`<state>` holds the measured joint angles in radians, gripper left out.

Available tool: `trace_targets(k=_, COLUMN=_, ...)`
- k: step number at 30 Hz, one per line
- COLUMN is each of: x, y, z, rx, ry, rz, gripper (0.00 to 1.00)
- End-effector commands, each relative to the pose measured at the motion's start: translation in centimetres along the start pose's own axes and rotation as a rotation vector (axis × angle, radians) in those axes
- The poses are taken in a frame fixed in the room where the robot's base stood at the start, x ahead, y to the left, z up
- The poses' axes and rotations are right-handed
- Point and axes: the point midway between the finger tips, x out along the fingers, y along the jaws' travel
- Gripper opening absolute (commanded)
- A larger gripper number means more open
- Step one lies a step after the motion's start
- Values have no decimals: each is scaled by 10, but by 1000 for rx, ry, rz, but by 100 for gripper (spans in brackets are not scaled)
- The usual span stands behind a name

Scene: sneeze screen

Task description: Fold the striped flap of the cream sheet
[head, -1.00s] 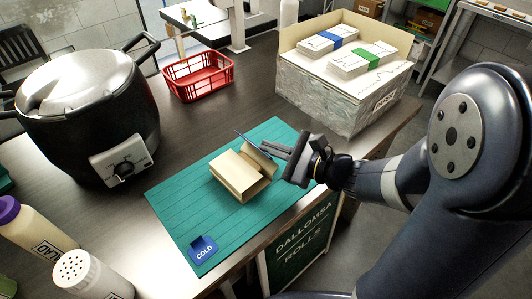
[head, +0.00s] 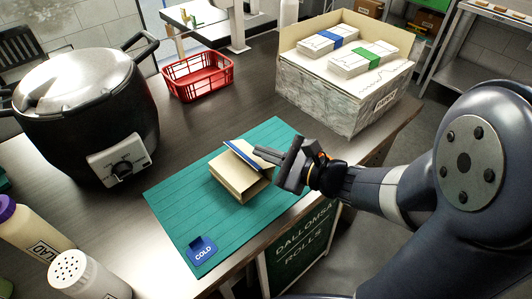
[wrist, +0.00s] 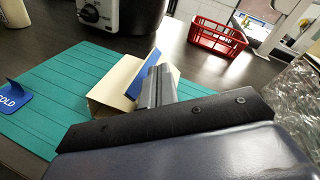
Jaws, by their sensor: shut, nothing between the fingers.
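The cream sheet (head: 236,180) stands partly folded, box-like, on the teal mat (head: 180,205). Its flap with a blue stripe (head: 245,157) is tilted at the side near my gripper; the blue stripe also shows in the wrist view (wrist: 141,76). My gripper (head: 258,152) is shut and empty, with its fingertips at the flap's outer side. In the wrist view the fingers (wrist: 157,78) lie right beside the striped flap; I cannot tell for sure whether they touch it. The far part of the sheet is partly hidden by the fingers there.
A blue COLD tag (head: 202,250) sits at the mat's front corner. A large black cooker (head: 85,115) stands left, a red basket (head: 198,76) behind, and a box of paper stacks (head: 340,95) back right. Bottles (head: 38,235) stand front left.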

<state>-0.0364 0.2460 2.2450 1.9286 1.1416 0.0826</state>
Motion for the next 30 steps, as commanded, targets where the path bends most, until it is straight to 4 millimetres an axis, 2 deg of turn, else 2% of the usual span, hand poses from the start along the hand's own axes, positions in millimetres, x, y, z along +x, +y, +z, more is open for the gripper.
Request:
trace_targets(k=8, x=0, y=-1, z=1, rx=-1, ry=0, rz=0, gripper=0)
trace_targets(k=26, x=-5, y=-19, z=21, rx=-1, ry=0, rz=0, gripper=0)
trace_targets(k=30, x=-7, y=-25, z=31, rx=-1, ry=0, rz=0, gripper=0)
